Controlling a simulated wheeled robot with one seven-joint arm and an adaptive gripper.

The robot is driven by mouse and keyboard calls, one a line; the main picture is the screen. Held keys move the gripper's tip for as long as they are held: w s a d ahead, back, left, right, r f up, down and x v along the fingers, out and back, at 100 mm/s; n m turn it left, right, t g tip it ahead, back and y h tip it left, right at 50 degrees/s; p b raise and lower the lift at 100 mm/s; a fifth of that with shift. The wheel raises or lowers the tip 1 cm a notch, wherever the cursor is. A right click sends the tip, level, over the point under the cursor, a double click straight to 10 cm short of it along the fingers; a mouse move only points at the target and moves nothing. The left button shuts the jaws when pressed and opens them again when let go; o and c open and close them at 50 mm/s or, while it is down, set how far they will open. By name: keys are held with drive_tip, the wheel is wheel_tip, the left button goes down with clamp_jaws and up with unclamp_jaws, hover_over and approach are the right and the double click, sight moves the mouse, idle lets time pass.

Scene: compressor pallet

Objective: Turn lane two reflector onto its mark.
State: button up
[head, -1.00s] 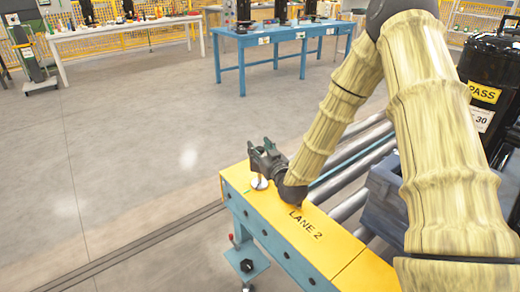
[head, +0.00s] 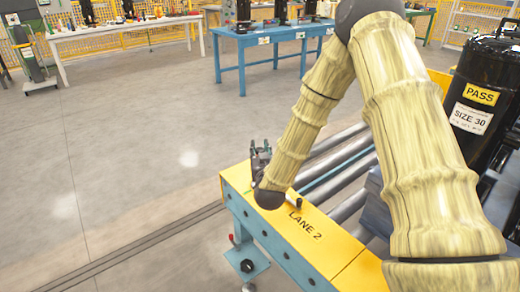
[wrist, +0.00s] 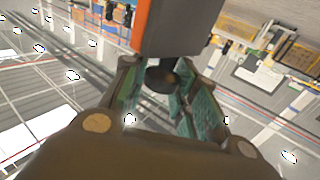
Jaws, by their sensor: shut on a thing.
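The yellow-topped beam marked LANE 2 (head: 318,222) runs from the middle of the head view toward the lower right. My gripper (head: 260,152) is over its far left end, behind my wrist. In the wrist view, my gripper (wrist: 164,82) has its green-padded fingers closed around a dark round part under an orange and grey block. I take this block to be the lane two reflector (wrist: 170,25). In the head view my wrist and gripper hide most of the reflector. The mark cannot be made out.
Grey rollers (head: 345,160) lie right of the beam. A black tank with a PASS label (head: 485,85) stands at the right. A small dark rod (head: 294,199) shows on the beam beside my wrist. A blue table (head: 270,45) is far back.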

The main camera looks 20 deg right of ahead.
drive_tip(key=shift+m+g+h+p, duration=0.35)
drive_tip(key=shift+m+g+h, duration=0.35)
drive_tip(key=shift+m+h, duration=0.8)
drive_tip(key=shift+h, duration=0.5)
drive_tip(key=o, duration=1)
drive_tip(key=shift+s, duration=0.1)
drive_tip(key=v, duration=1.2)
drive_tip(key=shift+r, duration=0.15)
